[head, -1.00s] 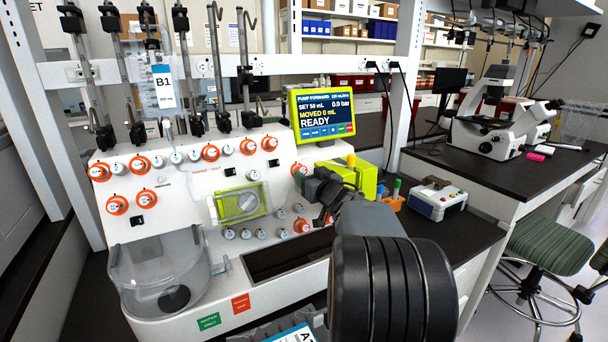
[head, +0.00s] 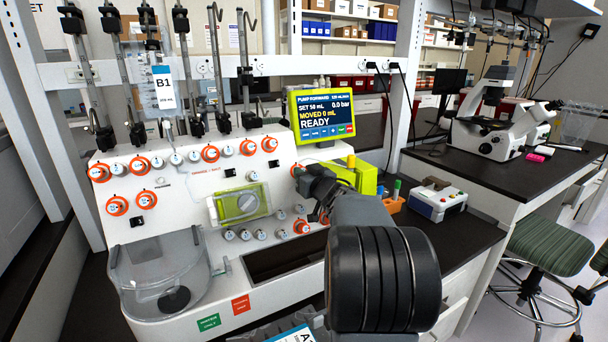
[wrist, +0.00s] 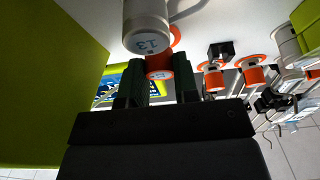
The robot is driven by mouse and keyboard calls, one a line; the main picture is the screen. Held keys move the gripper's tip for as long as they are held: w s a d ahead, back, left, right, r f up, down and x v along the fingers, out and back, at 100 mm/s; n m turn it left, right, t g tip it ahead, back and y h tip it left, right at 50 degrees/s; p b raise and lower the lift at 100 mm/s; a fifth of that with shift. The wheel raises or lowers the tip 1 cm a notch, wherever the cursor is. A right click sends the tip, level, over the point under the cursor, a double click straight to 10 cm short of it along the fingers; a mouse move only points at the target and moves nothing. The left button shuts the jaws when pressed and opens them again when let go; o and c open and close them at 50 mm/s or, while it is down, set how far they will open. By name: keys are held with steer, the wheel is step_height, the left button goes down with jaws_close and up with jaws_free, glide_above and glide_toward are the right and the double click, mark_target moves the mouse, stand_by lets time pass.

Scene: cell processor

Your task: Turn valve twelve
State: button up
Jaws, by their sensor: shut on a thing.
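My gripper (wrist: 158,66) is shut on an orange-ringed valve (wrist: 159,75) with a white label face, its two dark fingers on either side of it. I cannot read the label surely. A grey cylinder (wrist: 146,28) marked 13 stands close beside it and covers part of the view. In the head view my gripper (head: 308,181) is at the right end of the white machine (head: 180,225), just below the pump screen. Only the orange edge of the valve (head: 296,170) shows there; my gripper hides the rest.
The pump screen (head: 323,115) reads READY. A yellow-green block (head: 364,175) stands right beside my gripper. Other orange-ringed valves (head: 302,226) and small white knobs cover the panel. A clear basin (head: 158,265) is at the left, and an open dark recess (head: 285,258) lies below my gripper.

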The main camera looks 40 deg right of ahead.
steer(key=c, duration=0.3)
steer(key=shift+r+n+y+p, duration=0.15)
steer(key=shift+n+y+p, duration=0.4)
steer(key=shift+n, duration=0.35)
steer(key=o, duration=0.9)
steer(key=s, duration=0.9)
steer(key=s+a, duration=0.1)
steer(key=s, duration=0.3)
steer(key=shift+s, duration=0.4)
